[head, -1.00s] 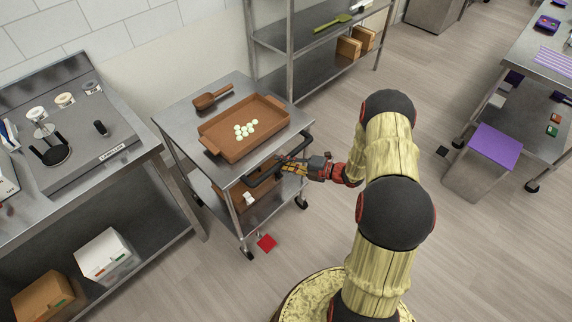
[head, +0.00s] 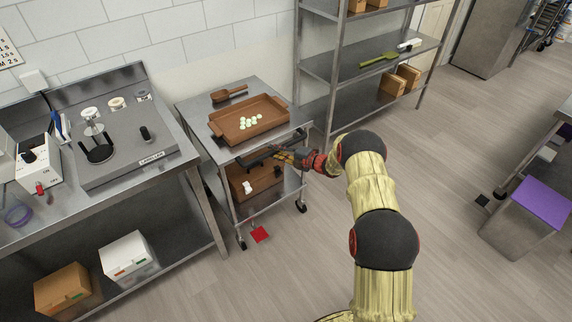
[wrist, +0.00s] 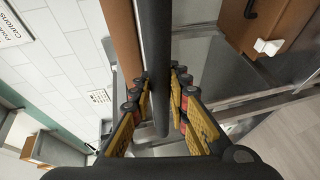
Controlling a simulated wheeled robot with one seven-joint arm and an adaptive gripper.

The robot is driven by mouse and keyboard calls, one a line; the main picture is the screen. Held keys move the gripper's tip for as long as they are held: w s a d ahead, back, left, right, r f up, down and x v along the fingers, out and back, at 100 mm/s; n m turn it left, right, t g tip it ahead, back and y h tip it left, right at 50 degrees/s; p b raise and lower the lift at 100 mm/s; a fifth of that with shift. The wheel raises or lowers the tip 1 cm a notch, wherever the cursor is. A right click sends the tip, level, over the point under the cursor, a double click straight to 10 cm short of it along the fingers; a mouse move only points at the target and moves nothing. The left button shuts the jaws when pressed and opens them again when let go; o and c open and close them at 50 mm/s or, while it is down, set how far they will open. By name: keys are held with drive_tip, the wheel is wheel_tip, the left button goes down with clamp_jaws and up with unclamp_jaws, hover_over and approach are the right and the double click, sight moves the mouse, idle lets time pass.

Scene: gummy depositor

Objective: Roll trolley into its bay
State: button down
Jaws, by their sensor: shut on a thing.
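The trolley (head: 193,116) is a grey metal two-tier cart on castors, standing between the left workbench and the wire-free metal shelf rack, close to the tiled wall. A brown tray (head: 228,138) with several pale round pieces and a brown scoop (head: 229,94) lie on its top. My gripper (head: 284,156) is at the trolley's front side, shut on the black push handle (head: 259,163). In the wrist view the dark handle bar (wrist: 157,60) runs between the two fingers. The bay's floor marking cannot be made out.
The workbench (head: 170,165) with a depositor plate stands close on the trolley's left. The shelf rack (head: 325,72) stands behind and right. The floor (head: 440,160) right of the trolley is clear.

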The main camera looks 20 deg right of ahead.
sight(269, 142)
drive_tip(key=w, duration=0.2)
drive_tip(key=w+a+b, duration=0.1)
drive_tip(key=w, duration=0.1)
drive_tip(key=w+a, duration=0.1)
drive_tip(key=w, duration=0.1)
drive_tip(key=shift+w+a, duration=0.1)
drive_tip(key=shift+w, duration=0.2)
drive_tip(key=shift+r, duration=0.1)
drive_tip(key=shift+w, duration=0.1)
drive_tip(key=c, duration=2.1)
unclamp_jaws()
drive_tip(key=shift+o, duration=0.6)
drive_tip(key=shift+w, duration=0.15)
drive_tip(key=o, duration=0.3)
drive_tip(key=v, duration=1.2)
